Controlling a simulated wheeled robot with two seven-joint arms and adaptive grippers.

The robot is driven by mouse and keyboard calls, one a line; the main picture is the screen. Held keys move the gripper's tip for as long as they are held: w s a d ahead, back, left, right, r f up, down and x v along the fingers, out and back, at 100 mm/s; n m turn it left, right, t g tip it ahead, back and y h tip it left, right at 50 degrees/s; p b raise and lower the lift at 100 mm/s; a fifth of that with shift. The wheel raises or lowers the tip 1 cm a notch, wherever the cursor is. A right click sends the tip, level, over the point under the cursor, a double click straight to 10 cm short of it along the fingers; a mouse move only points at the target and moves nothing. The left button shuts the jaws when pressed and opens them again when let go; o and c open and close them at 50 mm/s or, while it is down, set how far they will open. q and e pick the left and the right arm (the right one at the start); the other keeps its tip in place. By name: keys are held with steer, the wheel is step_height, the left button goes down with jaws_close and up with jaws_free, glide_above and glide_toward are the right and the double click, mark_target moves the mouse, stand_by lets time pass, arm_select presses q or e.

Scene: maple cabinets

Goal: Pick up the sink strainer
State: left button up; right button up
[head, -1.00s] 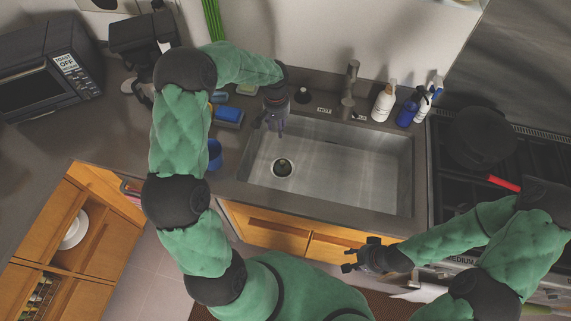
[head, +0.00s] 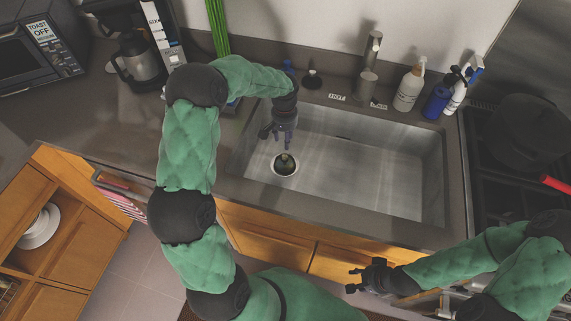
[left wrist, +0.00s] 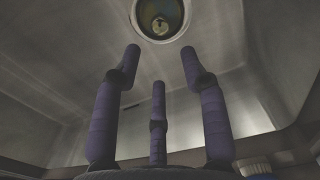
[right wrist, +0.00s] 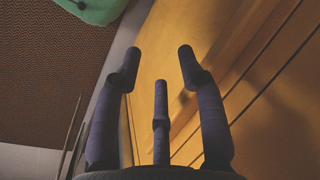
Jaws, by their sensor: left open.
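The sink strainer (head: 285,164) sits in the round drain toward the left of the steel sink (head: 365,170). It also shows at the top of the left wrist view (left wrist: 160,22), ahead of the fingertips. My left gripper (head: 285,143) is over the sink, pointing down, close to the strainer and apart from it in the wrist view. Its three fingers are spread and empty. My right gripper (head: 354,279) is in front of the cabinet fronts, away from the sink. Its fingers are spread and empty in the right wrist view (right wrist: 158,65).
The faucet (head: 370,65) stands behind the sink. A white soap bottle (head: 408,90) and blue bottle (head: 437,101) stand at its back right. A stove with a dark pan (head: 525,130) is at right. A coffee maker (head: 140,60) is at left. The sink's right side is clear.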

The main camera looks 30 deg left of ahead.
mark_target(285, 157)
arm_select(q)
steer(key=shift+f, duration=0.45)
step_height(285, 157, down, 10)
steer(key=b, duration=0.6)
steer(key=shift+r+b, duration=0.2)
steer(key=shift+b, duration=0.15)
steer(key=shift+c, duration=0.3)
jaws_close()
step_height(285, 157, up, 7)
steer(key=p, duration=0.5)
steer(key=shift+r, duration=0.15)
